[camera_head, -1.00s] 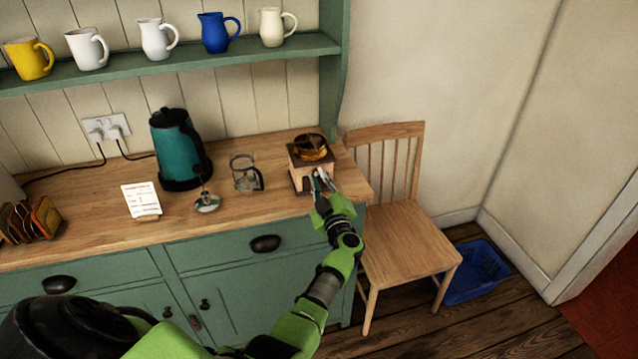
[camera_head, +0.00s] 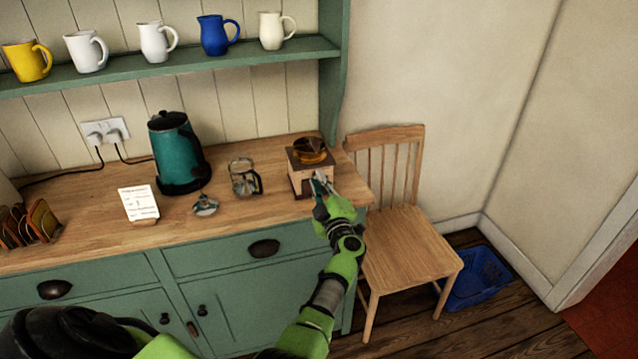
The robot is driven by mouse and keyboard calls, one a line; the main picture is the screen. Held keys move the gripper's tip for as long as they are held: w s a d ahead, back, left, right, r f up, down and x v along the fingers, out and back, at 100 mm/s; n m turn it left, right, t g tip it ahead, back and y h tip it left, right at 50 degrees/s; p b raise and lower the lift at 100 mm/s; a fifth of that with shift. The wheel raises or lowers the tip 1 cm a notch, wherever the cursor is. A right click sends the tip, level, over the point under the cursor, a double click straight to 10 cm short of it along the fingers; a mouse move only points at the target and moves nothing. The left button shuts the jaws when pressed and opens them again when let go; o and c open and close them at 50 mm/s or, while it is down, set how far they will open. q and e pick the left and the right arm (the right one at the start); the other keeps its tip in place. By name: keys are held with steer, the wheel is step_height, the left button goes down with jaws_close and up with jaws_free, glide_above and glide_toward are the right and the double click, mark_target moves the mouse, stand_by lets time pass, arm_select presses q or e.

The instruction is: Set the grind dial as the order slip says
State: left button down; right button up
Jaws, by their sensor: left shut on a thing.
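The coffee grinder (camera_head: 302,171), a small wooden box with an amber bowl-like top (camera_head: 310,150), stands near the right end of the counter. My left gripper (camera_head: 321,186) is at its front face, its fingers shut on a small part there; the fingers hide that part, likely the grind dial, and no setting can be read. The order slip (camera_head: 139,203), a white card in a small wooden stand, stands upright at the left of the kettle's front; its print is too small to read. My right gripper is not in view.
A teal kettle (camera_head: 174,150), a glass press jug (camera_head: 243,178) and its separate lid with plunger (camera_head: 205,206) stand left of the grinder. A toast rack (camera_head: 40,222) is at far left. A wooden chair (camera_head: 407,245) and blue crate (camera_head: 478,280) stand right of the counter.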

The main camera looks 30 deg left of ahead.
arm_select(q)
steer(key=c, duration=2)
jaws_free()
